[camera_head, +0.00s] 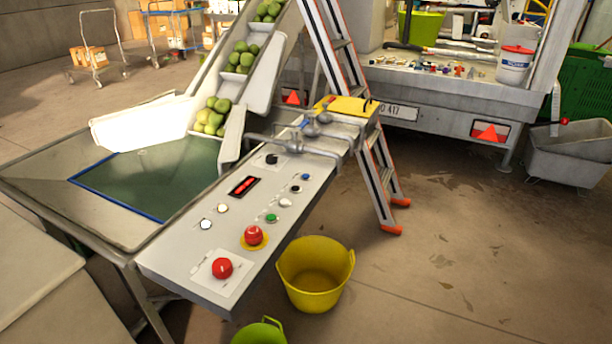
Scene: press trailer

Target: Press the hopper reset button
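The sloping grey control panel (190,258) stands in the middle, beside the hopper (150,175) with its dark green, blue-edged floor. On it are a green button (271,217), a white selector-like control (285,202), a black button (295,189), a blue button (305,176), two pale round buttons (222,208) at the left, a black knob (271,159) and a red-lit display (243,186). A red mushroom button (253,235) sits on a yellow disc, and a red rotary switch (222,268) on a white plate. Labels are too small to read, so I cannot tell which is hopper reset. My gripper is not in view.
Metal pipes (315,150) and a yellow box (345,106) sit at the panel's far end. A ladder (365,130) stands behind. A yellow bucket (315,270) and a green bucket (260,334) are on the floor beside the panel. The floor at right is largely clear.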

